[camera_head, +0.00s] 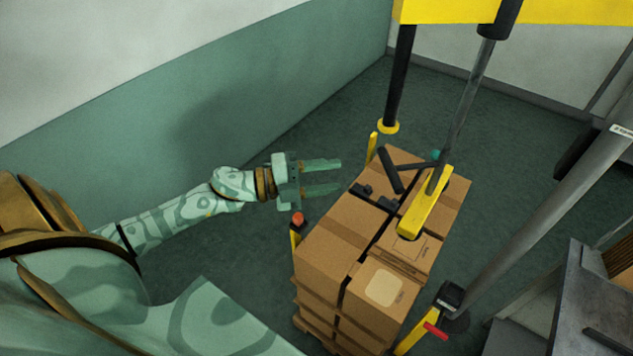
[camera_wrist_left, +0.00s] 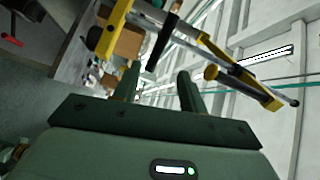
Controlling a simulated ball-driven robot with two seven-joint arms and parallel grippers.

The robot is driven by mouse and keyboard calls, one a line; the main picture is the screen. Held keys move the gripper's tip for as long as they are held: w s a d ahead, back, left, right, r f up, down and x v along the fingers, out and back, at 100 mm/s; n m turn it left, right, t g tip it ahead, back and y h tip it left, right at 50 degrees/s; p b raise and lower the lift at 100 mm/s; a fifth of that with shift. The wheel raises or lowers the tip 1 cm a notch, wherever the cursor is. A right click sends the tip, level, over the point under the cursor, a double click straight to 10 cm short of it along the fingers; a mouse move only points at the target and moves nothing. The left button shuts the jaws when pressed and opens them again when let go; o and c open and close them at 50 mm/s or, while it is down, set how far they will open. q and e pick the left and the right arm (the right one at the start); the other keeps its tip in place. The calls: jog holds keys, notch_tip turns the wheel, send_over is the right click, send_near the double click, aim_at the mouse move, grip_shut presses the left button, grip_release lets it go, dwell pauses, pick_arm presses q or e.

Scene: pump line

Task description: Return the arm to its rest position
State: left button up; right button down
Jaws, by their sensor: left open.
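My left arm reaches in from the left in the head view, and its gripper (camera_head: 322,178) is open and empty. It hovers beside the upper left corner of a stack of cardboard boxes (camera_head: 335,235), apart from it. In the left wrist view the two green fingers (camera_wrist_left: 158,90) stand apart with nothing between them. My right gripper is not in view.
Yellow posts, one with an orange top (camera_head: 297,220), stand around the boxes. A yellow lever with a grey rod (camera_head: 428,205) lies over the boxes. A yellow beam (camera_head: 510,10) hangs above, and a grey pipe (camera_head: 545,215) slants at right. Floor behind the gripper is clear.

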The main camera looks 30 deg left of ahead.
pick_arm(q)
jog(key=shift+v, duration=1.05)
jog(key=shift+w, duration=0.1)
